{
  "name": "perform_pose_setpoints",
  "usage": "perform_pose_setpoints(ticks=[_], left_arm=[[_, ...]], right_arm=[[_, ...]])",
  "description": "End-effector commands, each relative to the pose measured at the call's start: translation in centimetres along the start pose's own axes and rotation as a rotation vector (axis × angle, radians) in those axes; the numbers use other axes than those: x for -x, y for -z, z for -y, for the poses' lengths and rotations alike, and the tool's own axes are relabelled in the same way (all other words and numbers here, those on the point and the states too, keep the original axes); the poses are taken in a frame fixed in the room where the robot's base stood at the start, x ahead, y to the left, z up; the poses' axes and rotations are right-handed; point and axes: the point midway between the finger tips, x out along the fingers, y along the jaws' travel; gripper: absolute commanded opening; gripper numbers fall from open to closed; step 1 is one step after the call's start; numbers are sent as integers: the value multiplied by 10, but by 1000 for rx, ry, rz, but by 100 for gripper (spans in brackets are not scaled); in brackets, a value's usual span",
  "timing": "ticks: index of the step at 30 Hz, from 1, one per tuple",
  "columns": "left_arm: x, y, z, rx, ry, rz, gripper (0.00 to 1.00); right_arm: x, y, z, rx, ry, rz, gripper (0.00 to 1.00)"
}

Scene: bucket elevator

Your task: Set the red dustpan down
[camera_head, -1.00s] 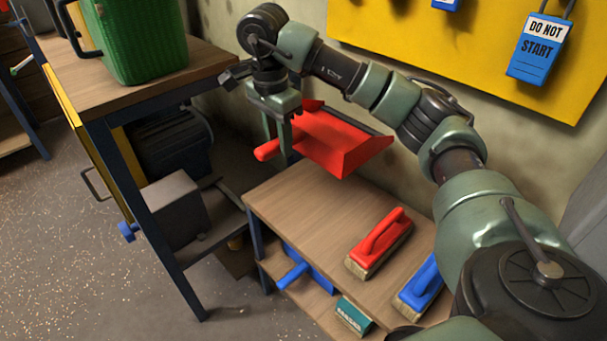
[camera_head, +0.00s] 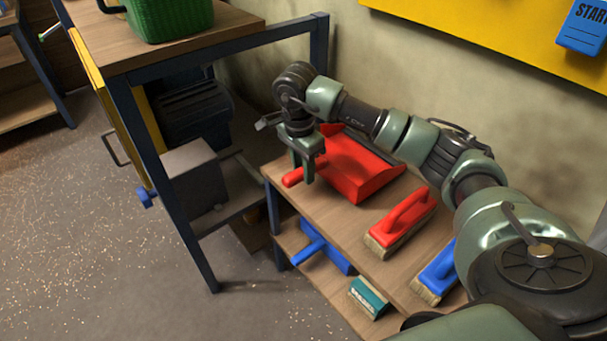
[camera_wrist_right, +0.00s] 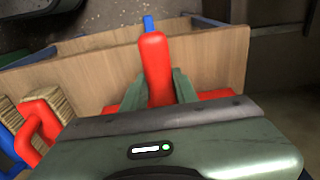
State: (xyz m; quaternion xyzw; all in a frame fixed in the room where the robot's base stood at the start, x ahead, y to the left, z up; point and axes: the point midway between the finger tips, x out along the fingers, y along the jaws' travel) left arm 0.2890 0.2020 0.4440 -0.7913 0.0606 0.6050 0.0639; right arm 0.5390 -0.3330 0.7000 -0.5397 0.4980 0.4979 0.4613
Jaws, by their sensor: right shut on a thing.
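The red dustpan (camera_head: 358,168) is at the back of the low wooden shelf (camera_head: 310,212), its pan on or just above the top; I cannot tell which. Its handle points left toward the shelf's left edge. My right gripper (camera_head: 307,174) is shut on the handle from above. In the right wrist view the red handle (camera_wrist_right: 155,68) sticks out between the two fingers (camera_wrist_right: 168,88), and my gripper body hides most of the pan. My left gripper is not in view.
A red brush (camera_head: 402,220) and a blue brush (camera_head: 437,272) stand on the shelf top in front of the dustpan. A workbench with a green basket (camera_head: 168,15) stands at the left.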

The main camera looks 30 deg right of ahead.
Motion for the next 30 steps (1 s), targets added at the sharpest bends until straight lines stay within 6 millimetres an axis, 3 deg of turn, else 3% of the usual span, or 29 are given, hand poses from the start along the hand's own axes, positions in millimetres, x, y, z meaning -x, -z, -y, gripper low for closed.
perform_pose_setpoints(ticks=[3,8,9,11,12,23,26,30], left_arm=[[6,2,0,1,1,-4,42],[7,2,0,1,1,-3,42],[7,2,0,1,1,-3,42],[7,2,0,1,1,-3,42],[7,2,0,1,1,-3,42],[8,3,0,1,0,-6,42],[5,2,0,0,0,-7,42],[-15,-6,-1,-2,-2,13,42]], right_arm=[[-15,-1,0,0,0,1,0],[-14,-1,0,0,1,1,0],[-15,-2,0,0,0,1,31],[-15,-2,0,0,0,1,48],[-15,-2,0,0,0,1,51],[-9,-1,0,0,2,0,51],[3,-1,1,0,3,-1,51],[33,0,1,0,5,-1,51]])
